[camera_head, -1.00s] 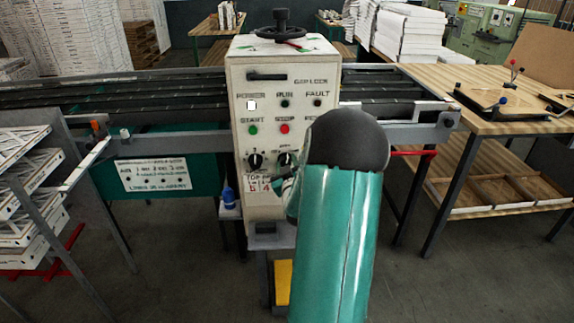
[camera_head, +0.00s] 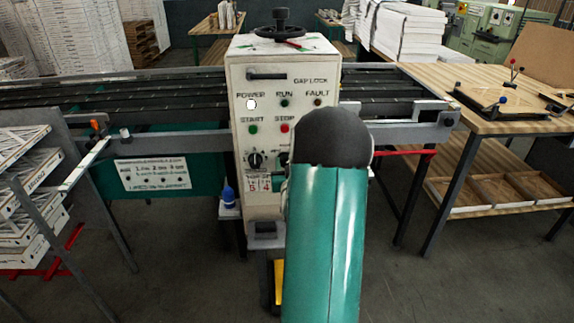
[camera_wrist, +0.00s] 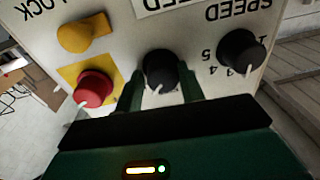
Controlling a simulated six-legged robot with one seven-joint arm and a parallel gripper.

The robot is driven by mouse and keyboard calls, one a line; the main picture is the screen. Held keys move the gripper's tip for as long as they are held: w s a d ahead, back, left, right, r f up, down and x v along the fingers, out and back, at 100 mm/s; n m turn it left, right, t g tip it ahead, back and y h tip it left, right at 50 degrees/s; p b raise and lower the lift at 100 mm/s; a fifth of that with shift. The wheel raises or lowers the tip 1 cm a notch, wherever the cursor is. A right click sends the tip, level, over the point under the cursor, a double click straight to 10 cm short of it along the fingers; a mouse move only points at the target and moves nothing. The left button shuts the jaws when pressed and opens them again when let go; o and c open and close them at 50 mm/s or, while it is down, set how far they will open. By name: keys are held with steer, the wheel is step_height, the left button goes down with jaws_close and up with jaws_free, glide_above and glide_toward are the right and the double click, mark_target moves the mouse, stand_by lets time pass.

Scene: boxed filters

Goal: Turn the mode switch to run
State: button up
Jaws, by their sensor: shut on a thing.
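The control panel (camera_head: 270,75) stands upright at the centre of the head view. In the wrist view, which shows the panel upside down, my gripper (camera_wrist: 160,78) has its two green fingers on either side of the middle black knob (camera_wrist: 159,66) and is shut on it. The knob's white pointer is toward the bottom of that view, tilted slightly left. No mode or run marking beside this knob is readable there.
In the wrist view, another black knob (camera_wrist: 240,50) with numbers sits right of my gripper. A red knob (camera_wrist: 94,88) on a yellow plate and a yellow knob (camera_wrist: 83,33) sit left. In the head view, a wooden table (camera_head: 485,120) stands right and a conveyor (camera_head: 120,95) runs behind.

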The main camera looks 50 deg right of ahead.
steer(key=shift+w+a+f, duration=0.2)
steer(key=shift+w+a, duration=0.15)
steer(key=shift+a, duration=0.05)
steer(key=o, duration=0.9)
steer(key=shift+s+d+r, duration=0.1)
steer(key=shift+d, duration=0.1)
steer(key=shift+s, duration=0.2)
steer(key=v, duration=1.3)
steer(key=shift+s+a, duration=0.2)
steer(key=shift+a, duration=0.1)
steer(key=shift+w, duration=0.1)
